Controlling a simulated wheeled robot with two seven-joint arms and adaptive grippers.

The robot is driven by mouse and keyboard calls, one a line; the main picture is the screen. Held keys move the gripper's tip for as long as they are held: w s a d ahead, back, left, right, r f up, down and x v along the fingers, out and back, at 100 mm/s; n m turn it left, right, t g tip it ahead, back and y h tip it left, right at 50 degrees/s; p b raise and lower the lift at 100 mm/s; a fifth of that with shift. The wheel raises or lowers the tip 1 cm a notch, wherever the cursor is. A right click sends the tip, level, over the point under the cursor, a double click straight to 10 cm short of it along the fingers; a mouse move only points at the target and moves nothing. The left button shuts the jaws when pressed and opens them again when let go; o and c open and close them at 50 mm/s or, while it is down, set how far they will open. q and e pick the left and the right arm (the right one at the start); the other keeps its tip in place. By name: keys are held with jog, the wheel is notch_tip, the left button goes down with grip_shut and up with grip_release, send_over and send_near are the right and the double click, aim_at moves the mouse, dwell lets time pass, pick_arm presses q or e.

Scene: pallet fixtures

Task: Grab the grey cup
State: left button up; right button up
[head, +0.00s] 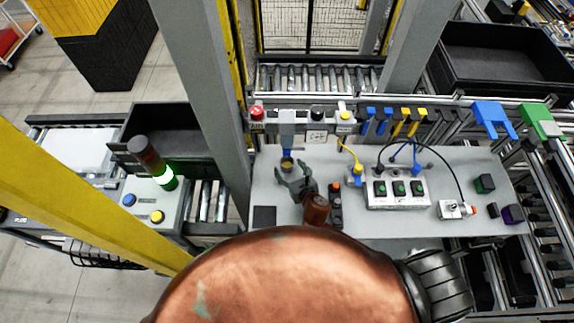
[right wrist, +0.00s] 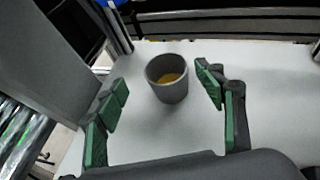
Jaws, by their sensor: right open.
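The grey cup (right wrist: 170,92) stands upright on the light table in the right wrist view, with something yellow inside it. In the head view the cup (head: 287,164) shows only as a small rim, partly hidden by my gripper. My right gripper (right wrist: 162,85) is open, with its green-padded fingers on either side of the cup. A gap shows between the cup and each finger. In the head view my right gripper (head: 291,178) is at the cup, below a blue-tipped grey fixture. My left gripper is not in view.
A grey fixture (head: 287,130) stands just behind the cup. A switch box (head: 398,194) with green buttons and cables is to the right. A dark square pad (head: 264,216) lies at the table's left. A grey post (head: 200,90) rises left of the table.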

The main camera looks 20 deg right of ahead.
aim_at(285, 158)
jog(key=x, duration=0.5)
jog(key=shift+d, duration=0.4)
jog(key=shift+c, duration=1.1)
jog(key=c, duration=1.1)
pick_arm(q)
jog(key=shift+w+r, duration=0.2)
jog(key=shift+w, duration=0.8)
pick_arm(e)
jog(key=shift+r, duration=0.15)
